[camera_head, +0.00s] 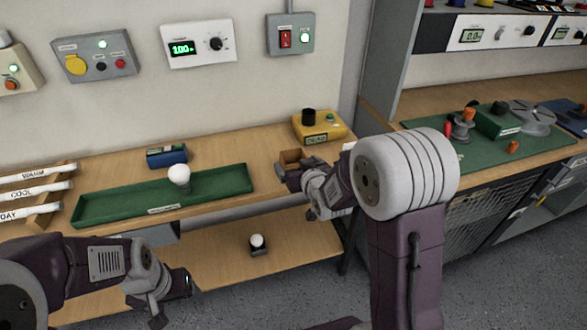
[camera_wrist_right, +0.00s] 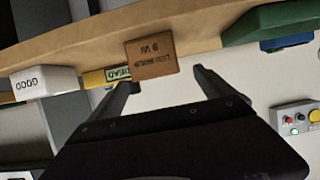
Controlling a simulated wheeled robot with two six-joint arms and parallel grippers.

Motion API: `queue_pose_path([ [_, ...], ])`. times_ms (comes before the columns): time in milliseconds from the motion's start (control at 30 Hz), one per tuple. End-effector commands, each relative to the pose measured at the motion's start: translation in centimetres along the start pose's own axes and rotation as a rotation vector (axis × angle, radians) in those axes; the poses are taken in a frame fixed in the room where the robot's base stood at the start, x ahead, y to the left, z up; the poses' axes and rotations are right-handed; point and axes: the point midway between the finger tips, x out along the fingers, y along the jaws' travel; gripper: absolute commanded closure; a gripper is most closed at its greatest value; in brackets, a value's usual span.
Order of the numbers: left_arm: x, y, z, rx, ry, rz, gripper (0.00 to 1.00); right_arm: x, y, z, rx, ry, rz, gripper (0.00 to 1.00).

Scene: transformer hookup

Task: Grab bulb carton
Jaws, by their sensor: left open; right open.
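The bulb carton is a small brown box (camera_head: 291,157) on the bench, between the green tray and the yellow box. In the right wrist view the carton (camera_wrist_right: 151,58), printed "9 W", shows upside down just beyond the fingertips. My right gripper (camera_wrist_right: 166,78) is open, with its fingers pointing at the carton and nothing held; whether a finger touches it I cannot tell. In the head view the right gripper (camera_head: 287,178) is just in front of the carton and partly hides it. My left gripper (camera_head: 176,294) is open and empty at the lower left, away from the carton.
A green tray (camera_head: 110,212) with a white bulb (camera_head: 179,175) lies left of the carton. A yellow box (camera_head: 318,128) stands behind right. A white "GOOD" box (camera_wrist_right: 43,83) is nearby. Another bulb (camera_head: 257,241) is on the lower shelf. The wall carries control boxes.

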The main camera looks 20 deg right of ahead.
Motion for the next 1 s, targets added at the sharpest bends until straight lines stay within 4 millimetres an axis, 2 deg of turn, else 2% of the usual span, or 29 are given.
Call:
queue_pose_path([
  [200, 0.2, 0.0, 0.0, 0.0, 0.0, 0.0, 0.27, 1.2, 0.1, 0.2, 0.0, -0.001, 0.0, 0.07],
  [400, 0.8, 0.0, 0.1, 0.0, 0.0, 0.0, 0.27, 4.8, 0.4, 0.7, -0.001, 0.0, 0.0, 0.07],
  [500, 0.8, 0.0, 0.1, 0.0, 0.0, 0.0, 0.27, 5.7, 0.4, 0.7, -0.001, -0.001, 0.0, 0.07],
  [733, 0.8, 0.0, 0.1, 0.0, 0.0, 0.0, 0.27, 5.9, 0.4, 0.6, 0.0, -0.001, 0.0, 0.07],
  [967, 0.8, 0.0, 0.1, 0.0, 0.0, 0.0, 0.27, 5.8, 0.4, 0.6, 0.0, -0.001, 0.0, 0.71],
  [1000, 0.8, 0.0, 0.1, 0.0, 0.0, 0.0, 0.27, 5.8, 0.4, 0.6, 0.0, -0.001, 0.0, 0.72],
])
